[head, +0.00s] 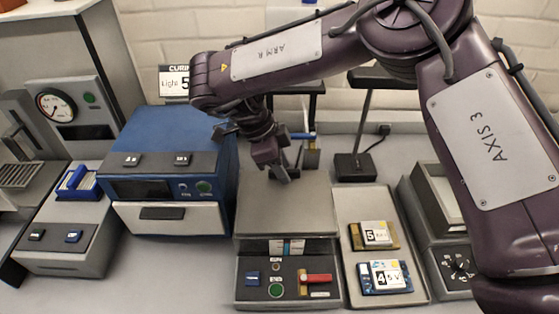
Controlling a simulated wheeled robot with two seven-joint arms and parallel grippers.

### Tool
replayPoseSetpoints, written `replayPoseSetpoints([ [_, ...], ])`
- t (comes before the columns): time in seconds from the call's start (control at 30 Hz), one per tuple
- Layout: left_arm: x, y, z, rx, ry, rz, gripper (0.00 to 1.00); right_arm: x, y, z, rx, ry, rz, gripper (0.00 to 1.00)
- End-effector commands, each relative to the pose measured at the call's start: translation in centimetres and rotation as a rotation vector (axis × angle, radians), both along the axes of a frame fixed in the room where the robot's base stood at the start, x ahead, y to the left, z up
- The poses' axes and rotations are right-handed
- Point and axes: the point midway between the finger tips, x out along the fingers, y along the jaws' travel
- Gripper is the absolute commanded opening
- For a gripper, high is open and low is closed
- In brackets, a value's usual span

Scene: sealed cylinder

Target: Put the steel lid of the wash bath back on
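My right arm reaches in from the upper right, and its gripper (282,172) points down over the back edge of a flat grey metal plate (287,212). The plate lies on top of the middle unit (245,290) and may be the steel lid; I cannot tell for sure. The fingers are small and partly hidden by the wrist, so I cannot tell whether they are open or touch the plate. A right-hand unit with a dial (456,263) has a pale recess in its top, partly behind my arm. I cannot tell which unit is the wash bath. My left gripper is out of view.
A blue oven-like unit (165,145) stands left of the plate. A tray (393,203) with two labelled blocks (374,236) lies to its right. A black stand (355,167) rises behind. A blue rack (78,182) sits on the left unit. The front left bench is clear.

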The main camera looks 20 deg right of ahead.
Motion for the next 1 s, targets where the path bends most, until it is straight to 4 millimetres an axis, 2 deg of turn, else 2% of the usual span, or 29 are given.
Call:
replayPoseSetpoints([
  [0.17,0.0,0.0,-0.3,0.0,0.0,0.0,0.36,0.3,0.6,1.6,-0.001,-0.004,0.002,0.35],
  [0.43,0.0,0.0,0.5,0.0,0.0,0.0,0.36,0.9,2.7,7.3,-0.005,-0.006,0.003,0.35],
  [0.6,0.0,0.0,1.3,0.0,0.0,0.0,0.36,1.2,3.8,10.0,-0.004,-0.004,0.001,0.35],
  [0.8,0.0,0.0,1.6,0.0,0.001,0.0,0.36,1.3,4.4,11.2,-0.001,-0.001,0.001,0.35],
  [1.0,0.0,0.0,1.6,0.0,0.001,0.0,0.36,1.3,4.4,11.3,0.0,0.0,0.0,0.35],
])
